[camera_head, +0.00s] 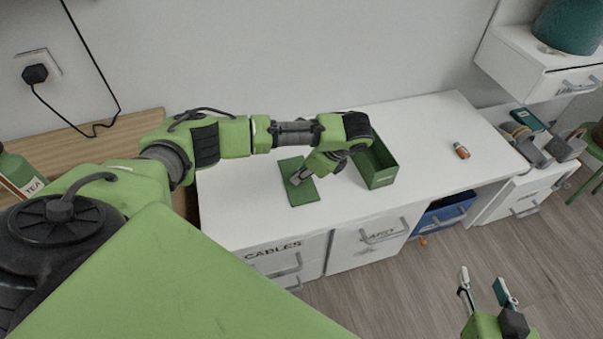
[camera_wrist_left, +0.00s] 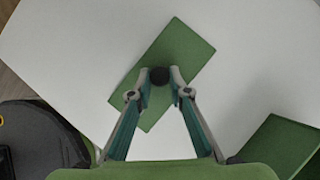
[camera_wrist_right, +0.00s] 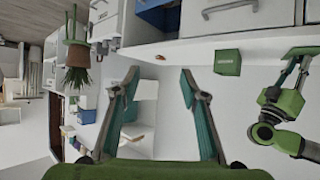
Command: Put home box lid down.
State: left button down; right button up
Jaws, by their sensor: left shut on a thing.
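The green box lid (camera_head: 303,192) is flat and rectangular, at or just above the white desk top, left of the open green box (camera_head: 383,172). My left gripper (camera_head: 297,179) is shut on the lid's dark round knob (camera_wrist_left: 160,76), with the lid (camera_wrist_left: 185,52) beneath the fingertips in the left wrist view. Whether the lid touches the desk is hard to tell. The box also shows at the lower right of the left wrist view (camera_wrist_left: 280,150). My right gripper (camera_head: 484,287) is open and empty, over the floor in front of the desk.
The white desk (camera_head: 425,135) is mostly clear. A small orange-brown bottle (camera_head: 461,150) lies to the right. A blue bin (camera_head: 443,213) sits under the desk. Tools (camera_head: 530,145) lie on the lower right cabinet. A wall drawer (camera_head: 540,75) hangs at the upper right.

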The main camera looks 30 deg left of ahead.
pick_arm(q)
jog(key=shift+f, duration=0.1)
jog(key=c, duration=1.9)
grip_release()
pick_arm(e)
jog(key=shift+s+d+f, duration=0.1)
jog(key=shift+s+f, duration=0.1)
jog(key=shift+f, duration=0.1)
